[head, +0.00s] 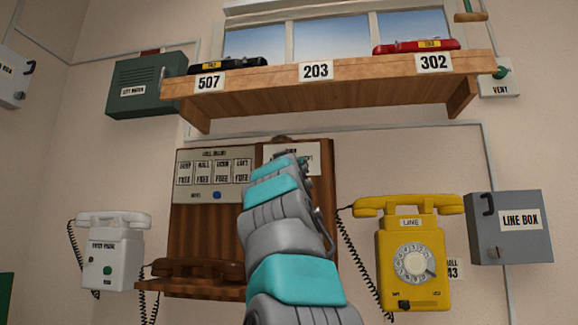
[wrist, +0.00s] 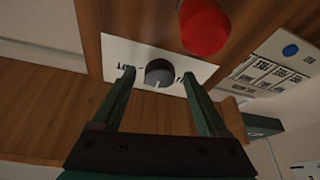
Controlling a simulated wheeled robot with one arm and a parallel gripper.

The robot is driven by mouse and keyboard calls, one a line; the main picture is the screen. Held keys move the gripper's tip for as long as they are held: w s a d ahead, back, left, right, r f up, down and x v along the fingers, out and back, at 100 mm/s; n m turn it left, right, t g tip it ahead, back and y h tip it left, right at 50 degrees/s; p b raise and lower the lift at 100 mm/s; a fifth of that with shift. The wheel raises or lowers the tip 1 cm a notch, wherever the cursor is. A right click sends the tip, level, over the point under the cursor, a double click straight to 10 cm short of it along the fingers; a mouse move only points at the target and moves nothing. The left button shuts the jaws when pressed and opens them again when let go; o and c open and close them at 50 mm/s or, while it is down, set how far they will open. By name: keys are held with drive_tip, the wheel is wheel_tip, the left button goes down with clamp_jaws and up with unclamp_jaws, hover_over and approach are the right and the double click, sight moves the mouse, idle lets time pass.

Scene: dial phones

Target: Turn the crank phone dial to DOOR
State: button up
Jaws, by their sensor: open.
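The crank phone is a brown wooden wall board (head: 205,238) with a brown handset (head: 195,268) on its lower ledge. In the wrist view its dial is a dark round knob (wrist: 159,72) on a white lettered plate (wrist: 115,50). A pale pointer mark on the knob faces down in the picture. The plate's words are partly covered and I cannot read DOOR. My gripper (wrist: 157,78) is open, with one finger on each side of the knob; I cannot tell whether they touch it. In the head view my arm hides the gripper's fingers and the knob.
A red round part (wrist: 203,27) sits close by the plate. A card panel (head: 214,194) is left of my arm. A white entry phone (head: 110,262) hangs left, a yellow dial phone (head: 412,262) right. A wooden shelf (head: 330,90) juts out above.

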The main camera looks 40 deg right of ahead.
drive_tip(key=b+v, duration=0.4)
drive_tip(key=v, duration=0.3)
drive_tip(key=shift+s+a, duration=0.25)
drive_tip(key=shift+f, duration=0.1)
idle(0.4)
